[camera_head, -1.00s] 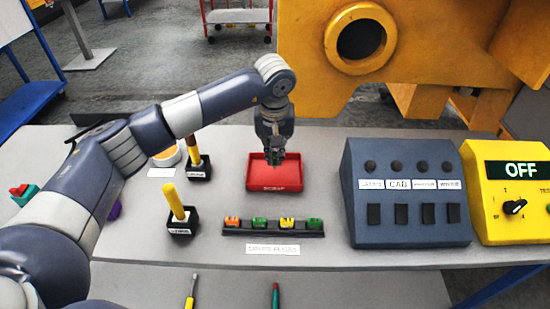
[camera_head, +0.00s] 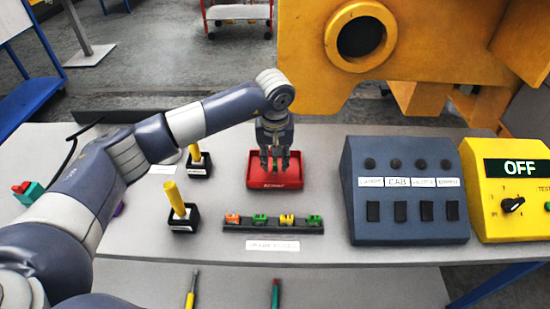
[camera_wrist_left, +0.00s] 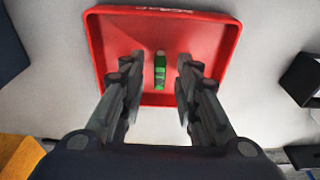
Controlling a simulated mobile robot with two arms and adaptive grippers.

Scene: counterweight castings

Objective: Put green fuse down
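A green fuse (camera_wrist_left: 160,72) lies in the red tray (camera_wrist_left: 225,45) in the left wrist view, on the tray floor. The red tray also shows in the head view (camera_head: 292,183), with a label on its front wall. My left gripper (camera_head: 275,165) points down over the tray, fingers apart. In the left wrist view its fingers stand on either side of the green fuse with clear gaps, touching neither side. My right gripper is in neither view.
A dark rack (camera_head: 274,228) holding orange, green and yellow fuses stands in front of the tray. Black holders with yellow handles (camera_head: 175,200) are to the left. A blue switch box (camera_head: 402,220) and a yellow tester (camera_head: 508,215) stand at the right.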

